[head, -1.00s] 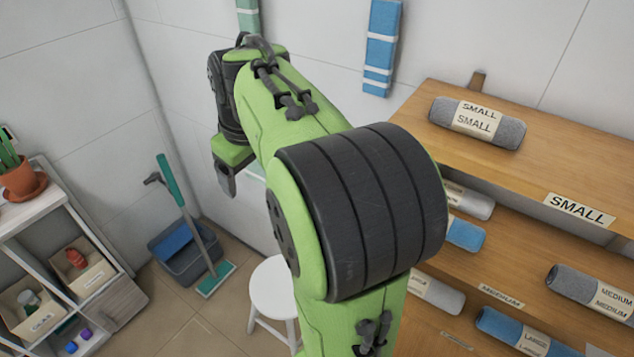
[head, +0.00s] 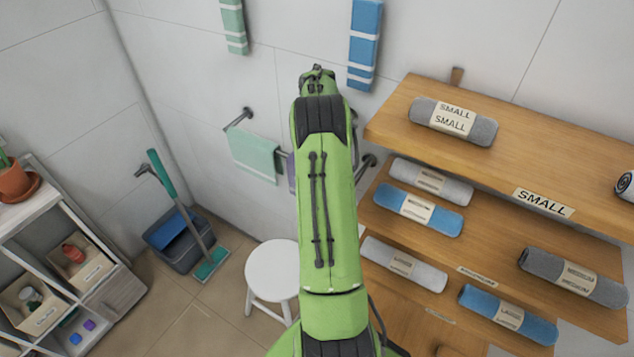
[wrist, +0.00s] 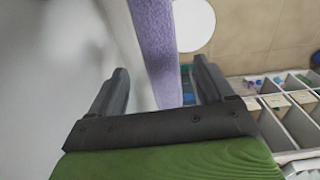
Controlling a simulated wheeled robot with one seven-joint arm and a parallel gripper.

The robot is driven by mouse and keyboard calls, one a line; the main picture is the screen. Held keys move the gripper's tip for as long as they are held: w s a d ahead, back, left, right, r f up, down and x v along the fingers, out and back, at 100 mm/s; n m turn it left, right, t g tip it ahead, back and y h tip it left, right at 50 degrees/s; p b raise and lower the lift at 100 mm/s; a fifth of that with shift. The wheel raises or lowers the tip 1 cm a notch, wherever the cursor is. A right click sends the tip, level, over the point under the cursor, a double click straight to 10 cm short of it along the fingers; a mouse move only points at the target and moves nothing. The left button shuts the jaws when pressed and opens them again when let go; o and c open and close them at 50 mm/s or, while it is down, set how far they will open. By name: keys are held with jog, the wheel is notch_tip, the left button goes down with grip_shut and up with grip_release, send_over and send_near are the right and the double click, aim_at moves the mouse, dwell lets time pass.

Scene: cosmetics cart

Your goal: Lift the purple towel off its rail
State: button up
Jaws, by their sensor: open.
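The purple towel (wrist: 153,45) hangs edge-on in the wrist view, running down between the two fingers of my gripper (wrist: 160,82). The fingers are open, with a gap on each side of the towel. In the head view only a thin purple strip of the towel (head: 291,172) shows at the left side of my arm. My arm hides the rest of it and my gripper. The rail (head: 368,162) shows at its right end beside my arm; its middle is hidden.
A mint towel (head: 253,155) hangs on the rail's left part. A wooden shelf (head: 395,115) with rolled towels stands close on the right. A white stool (head: 272,270) is below. A mop bucket (head: 178,240) and a white shelf unit (head: 45,205) are left.

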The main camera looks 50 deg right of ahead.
notch_tip(320, 180, down, 8)
jog(key=shift+s, duration=0.15)
jog(key=c, duration=1.1)
notch_tip(320, 180, up, 18)
jog(key=shift+r+p, duration=0.1)
jog(key=shift+p, duration=0.8)
